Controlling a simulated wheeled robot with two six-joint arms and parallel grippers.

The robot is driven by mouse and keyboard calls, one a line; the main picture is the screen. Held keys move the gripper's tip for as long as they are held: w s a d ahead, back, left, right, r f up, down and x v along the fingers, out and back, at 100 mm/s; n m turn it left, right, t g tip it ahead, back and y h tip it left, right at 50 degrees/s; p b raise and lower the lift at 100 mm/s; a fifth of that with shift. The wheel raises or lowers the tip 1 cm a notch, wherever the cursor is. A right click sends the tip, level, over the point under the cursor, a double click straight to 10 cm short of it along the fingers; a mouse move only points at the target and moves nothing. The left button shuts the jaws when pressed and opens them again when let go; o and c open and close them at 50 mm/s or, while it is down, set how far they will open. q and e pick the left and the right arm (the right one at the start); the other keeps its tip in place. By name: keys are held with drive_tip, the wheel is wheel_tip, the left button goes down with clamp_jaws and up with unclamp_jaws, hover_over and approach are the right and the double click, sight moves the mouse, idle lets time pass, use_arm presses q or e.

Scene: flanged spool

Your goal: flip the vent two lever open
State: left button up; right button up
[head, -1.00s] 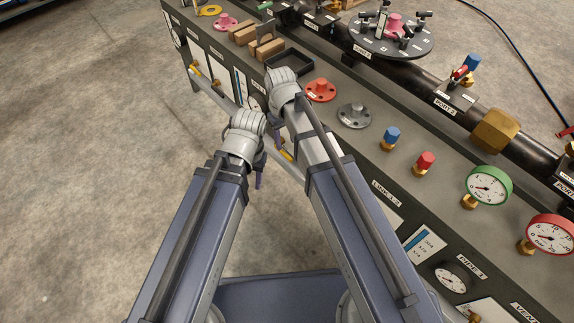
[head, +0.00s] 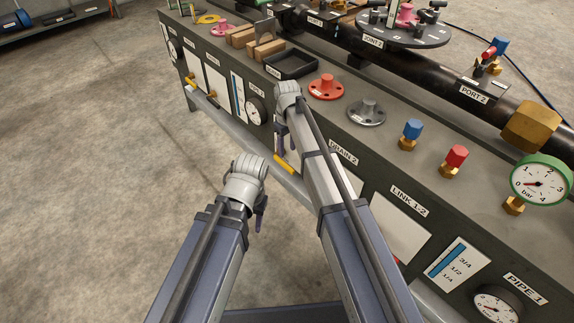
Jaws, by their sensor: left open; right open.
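I cannot read a vent two label, so I cannot tell which lever, if any, is that one. My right gripper (head: 281,140) is open in front of the panel, just above the nearest yellow lever; contact cannot be judged. My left gripper (head: 261,213) is open and empty over the floor, lower and further left. The wrists partly hide both grippers.
The bench top holds a black tray (head: 291,65), a red flange (head: 326,87), a grey flange (head: 367,112), blue (head: 412,130) and red (head: 456,157) capped fittings, and a green gauge (head: 540,182). A black pipe (head: 425,81) runs behind. The floor at left is clear.

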sight(287, 165)
drive_tip(key=shift+f+b, duration=3.9)
drive_tip(key=shift+f, duration=0.05)
drive_tip(key=shift+c, duration=0.3)
clamp_jaws()
